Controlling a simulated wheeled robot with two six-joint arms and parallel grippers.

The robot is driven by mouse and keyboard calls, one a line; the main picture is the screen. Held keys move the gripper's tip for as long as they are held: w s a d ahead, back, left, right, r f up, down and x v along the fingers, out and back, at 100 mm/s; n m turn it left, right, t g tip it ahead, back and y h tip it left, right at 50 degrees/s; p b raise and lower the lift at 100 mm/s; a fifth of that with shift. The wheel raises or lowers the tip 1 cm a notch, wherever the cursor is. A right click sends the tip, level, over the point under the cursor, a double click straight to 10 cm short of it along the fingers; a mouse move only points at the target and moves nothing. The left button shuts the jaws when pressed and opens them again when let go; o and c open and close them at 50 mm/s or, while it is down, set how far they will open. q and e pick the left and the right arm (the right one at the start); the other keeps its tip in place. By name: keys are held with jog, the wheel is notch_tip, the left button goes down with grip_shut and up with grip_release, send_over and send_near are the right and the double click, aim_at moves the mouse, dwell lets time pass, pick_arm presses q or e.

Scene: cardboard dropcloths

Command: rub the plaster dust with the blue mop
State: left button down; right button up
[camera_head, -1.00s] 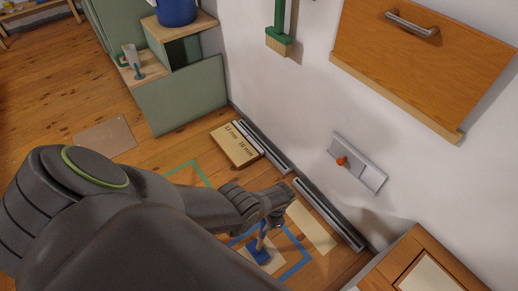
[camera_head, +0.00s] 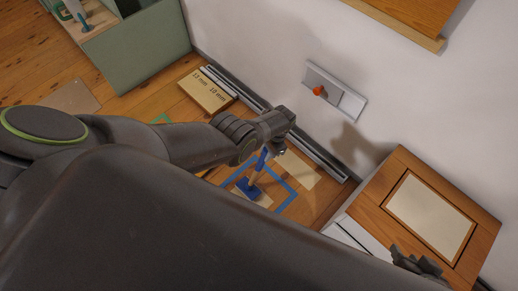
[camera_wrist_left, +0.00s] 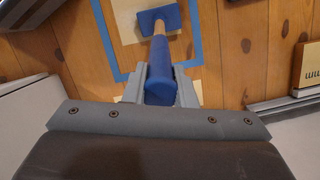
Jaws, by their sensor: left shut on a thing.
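The blue mop (camera_head: 250,188) has a flat blue head, a short wooden shaft and a blue grip. My left gripper (camera_head: 274,149) is shut on the grip, above the floor. In the left wrist view the grip (camera_wrist_left: 160,72) lies between the jaws, with the head beyond. The head is over a pale patch (camera_wrist_left: 127,27) inside a blue tape outline (camera_head: 287,199); I cannot tell whether it touches. No separate plaster dust can be made out on the pale patch. My right gripper (camera_head: 420,265) is at the lower right, mostly hidden by my arm; its jaws are unclear.
A pale sheet (camera_head: 299,168) lies beyond the tape, near a grey rail along the white wall. A labelled board stack (camera_head: 205,92) lies further left by the wall. A wooden cabinet (camera_head: 402,174) stands at the right. A wall plate with an orange knob (camera_head: 318,91) is above.

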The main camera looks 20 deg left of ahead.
pick_arm(q)
jog(key=w+d+b, duration=0.4)
jog(key=d, duration=0.1)
jog(key=s+p, duration=0.9)
jog(key=w+d+b, duration=0.2)
jog(key=w+b, duration=0.6)
jog(key=b, duration=0.1)
jog(key=shift+f+b, duration=0.15)
jog(key=shift+b, duration=0.2)
dwell(0.5)
